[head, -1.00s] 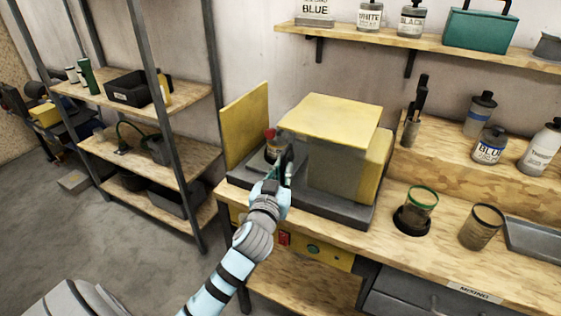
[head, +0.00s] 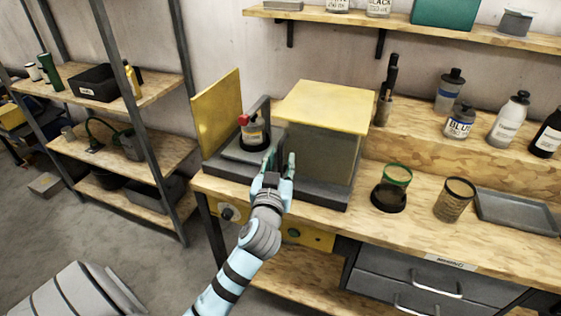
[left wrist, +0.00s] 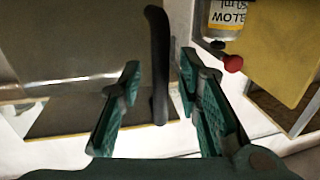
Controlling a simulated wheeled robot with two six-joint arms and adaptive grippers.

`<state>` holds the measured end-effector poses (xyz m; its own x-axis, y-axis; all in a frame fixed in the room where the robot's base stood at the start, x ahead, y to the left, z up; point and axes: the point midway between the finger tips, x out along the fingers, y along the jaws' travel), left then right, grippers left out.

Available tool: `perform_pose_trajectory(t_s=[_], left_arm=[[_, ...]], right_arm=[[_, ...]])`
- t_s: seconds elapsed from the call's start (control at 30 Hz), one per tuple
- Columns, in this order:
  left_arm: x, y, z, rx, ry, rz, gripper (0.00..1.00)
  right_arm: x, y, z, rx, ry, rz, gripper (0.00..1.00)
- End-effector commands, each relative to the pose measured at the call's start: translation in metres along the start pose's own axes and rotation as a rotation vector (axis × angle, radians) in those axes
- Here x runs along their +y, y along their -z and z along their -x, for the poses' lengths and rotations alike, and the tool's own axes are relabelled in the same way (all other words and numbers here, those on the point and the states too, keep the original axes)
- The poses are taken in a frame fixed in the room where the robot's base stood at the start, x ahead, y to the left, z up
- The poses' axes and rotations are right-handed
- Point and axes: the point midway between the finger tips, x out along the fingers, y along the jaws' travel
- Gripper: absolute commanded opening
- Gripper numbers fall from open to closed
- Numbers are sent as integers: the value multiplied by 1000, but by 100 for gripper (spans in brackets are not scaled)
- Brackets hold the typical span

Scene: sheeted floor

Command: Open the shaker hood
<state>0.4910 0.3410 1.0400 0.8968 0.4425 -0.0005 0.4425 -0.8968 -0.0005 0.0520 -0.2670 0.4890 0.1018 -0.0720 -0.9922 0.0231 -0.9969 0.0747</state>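The shaker has a hood (head: 325,105) with a yellow top and grey front, over the right part of its dark grey base (head: 318,194). An upright yellow panel (head: 216,112) is at the base's left end. A red-capped bottle (head: 252,131) labelled yellow stands uncovered between panel and hood; it also shows in the left wrist view (left wrist: 226,18). My left gripper (head: 280,162) is at the hood's front left. Its fingers are apart, with a dark bar-like handle (left wrist: 158,65) between them, nearer the right finger; contact is unclear. My right gripper is out of view.
On the bench right of the shaker are a green-rimmed cup (head: 396,175), another cup (head: 455,199) and a grey tray (head: 516,212). Several bottles stand behind. A shelf rack (head: 130,90) is at the left. Drawers (head: 425,281) are below the bench.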

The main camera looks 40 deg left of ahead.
Motion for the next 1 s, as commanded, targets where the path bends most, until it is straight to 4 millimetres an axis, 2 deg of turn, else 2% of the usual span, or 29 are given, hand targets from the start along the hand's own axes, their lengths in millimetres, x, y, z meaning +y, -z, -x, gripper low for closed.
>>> perform_pose_trajectory(t_s=[0.17,0.27,0.5,0.6,1.0], left_arm=[[0,0,0,0,-1,0,31],[1,0,7,-1,-2,2,31],[0,-1,57,-4,0,4,31],[0,-1,71,-1,0,1,31],[0,0,75,0,0,0,31]], right_arm=[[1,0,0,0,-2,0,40],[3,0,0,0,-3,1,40],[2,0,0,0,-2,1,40],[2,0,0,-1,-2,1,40],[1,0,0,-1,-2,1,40]])
